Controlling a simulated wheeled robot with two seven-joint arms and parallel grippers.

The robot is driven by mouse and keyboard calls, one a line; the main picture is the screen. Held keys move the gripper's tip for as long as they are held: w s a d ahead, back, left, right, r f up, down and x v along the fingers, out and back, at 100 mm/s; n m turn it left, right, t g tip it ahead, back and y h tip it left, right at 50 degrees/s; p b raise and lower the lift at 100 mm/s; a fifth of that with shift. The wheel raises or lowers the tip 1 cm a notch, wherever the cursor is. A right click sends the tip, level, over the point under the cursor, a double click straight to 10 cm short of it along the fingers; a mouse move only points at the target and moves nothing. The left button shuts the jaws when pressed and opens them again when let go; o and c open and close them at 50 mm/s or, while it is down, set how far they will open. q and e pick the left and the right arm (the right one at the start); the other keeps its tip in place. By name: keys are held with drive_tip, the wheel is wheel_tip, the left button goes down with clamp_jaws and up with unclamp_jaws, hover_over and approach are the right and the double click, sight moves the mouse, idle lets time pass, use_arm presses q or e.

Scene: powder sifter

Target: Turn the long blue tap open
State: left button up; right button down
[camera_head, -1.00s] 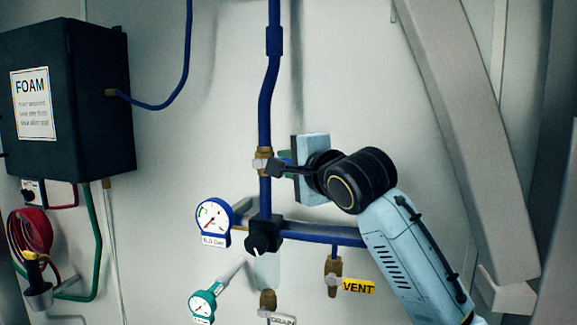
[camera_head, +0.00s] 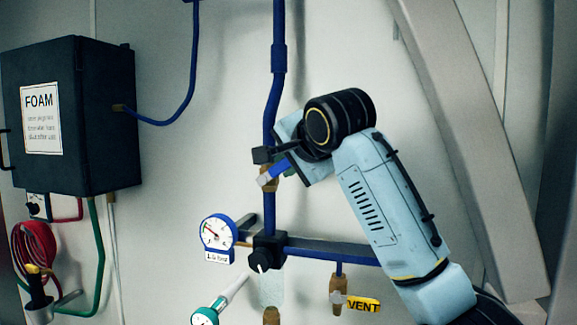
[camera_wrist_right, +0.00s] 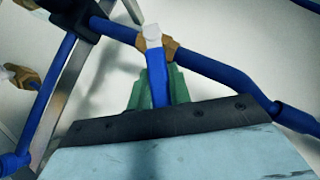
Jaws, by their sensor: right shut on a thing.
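The long blue tap has a brass valve body (camera_head: 269,183) on the upright blue pipe. Its blue lever (camera_head: 277,170) slants up and right from the valve. My right gripper (camera_head: 285,165) is at the lever, with its arm coming from the lower right. In the right wrist view the blue lever (camera_wrist_right: 158,82) runs from a pale cap on the brass fitting (camera_wrist_right: 163,43) in between my green fingers (camera_wrist_right: 157,88), which are shut on it. Parts of the fingers are hidden by the gripper's body in the head view. My left gripper is not in view.
A round blue gauge (camera_head: 218,233) and a dark junction with a knob (camera_head: 263,251) sit below the tap. A VENT tag (camera_head: 363,305) hangs lower right. A dark FOAM box (camera_head: 75,115) is on the left wall. A grey slanted beam (camera_head: 475,150) stands at right.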

idle(0.3)
drive_tip(key=c, duration=1.3)
unclamp_jaws()
drive_tip(key=b+v, duration=0.4)
drive_tip(key=v, duration=0.9)
drive_tip(key=shift+s+r, duration=0.15)
drive_tip(key=shift+c, duration=0.3)
